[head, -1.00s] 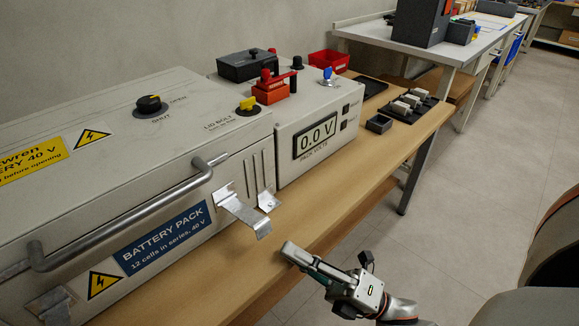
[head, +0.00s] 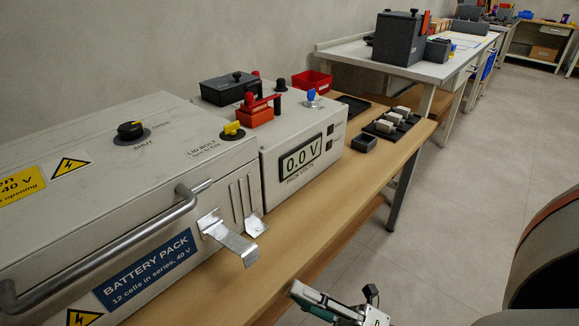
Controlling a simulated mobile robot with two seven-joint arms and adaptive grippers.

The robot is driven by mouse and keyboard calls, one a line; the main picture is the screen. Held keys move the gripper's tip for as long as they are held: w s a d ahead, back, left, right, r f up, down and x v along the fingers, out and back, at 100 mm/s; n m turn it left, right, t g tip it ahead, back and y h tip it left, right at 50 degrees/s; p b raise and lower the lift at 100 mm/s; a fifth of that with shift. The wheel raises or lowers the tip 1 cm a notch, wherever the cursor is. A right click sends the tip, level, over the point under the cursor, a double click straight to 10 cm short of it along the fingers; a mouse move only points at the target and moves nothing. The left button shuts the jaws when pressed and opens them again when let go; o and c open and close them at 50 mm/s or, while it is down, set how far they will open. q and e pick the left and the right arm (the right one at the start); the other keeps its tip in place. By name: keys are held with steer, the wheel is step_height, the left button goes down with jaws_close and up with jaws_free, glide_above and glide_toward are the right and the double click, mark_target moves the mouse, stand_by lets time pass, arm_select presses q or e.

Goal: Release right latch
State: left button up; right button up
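The right latch (head: 230,240) is a bent bright metal lever on the front of the grey battery pack box (head: 150,265), at its right end below the bar handle. The lever sticks out from the box front and slopes down. A small metal catch plate (head: 256,227) sits beside it. My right gripper (head: 296,291) is at the bottom edge of the head view, in front of the bench edge and apart from the latch. Its fingers are seen from one side, so I cannot tell the gap between them. My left gripper is not in view.
A meter box (head: 315,158) reading 0.0 V stands to the right of the pack. A lid bolt knob (head: 233,131) and a black rotary knob (head: 130,130) are on top. The wooden bench (head: 300,225) is clear in front of the meter.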

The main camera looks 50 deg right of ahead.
steer(key=shift+y, duration=0.3)
steer(key=shift+s+d+f, duration=0.2)
steer(key=shift+s+d, duration=0.1)
steer(key=shift+s, duration=0.45)
steer(key=shift+s+d+f, duration=0.15)
steer(key=shift+s+d, duration=0.2)
steer(key=shift+s, duration=0.4)
steer(key=shift+s+d+f, duration=0.2)
steer(key=shift+s+d, duration=0.1)
steer(key=shift+s, duration=0.45)
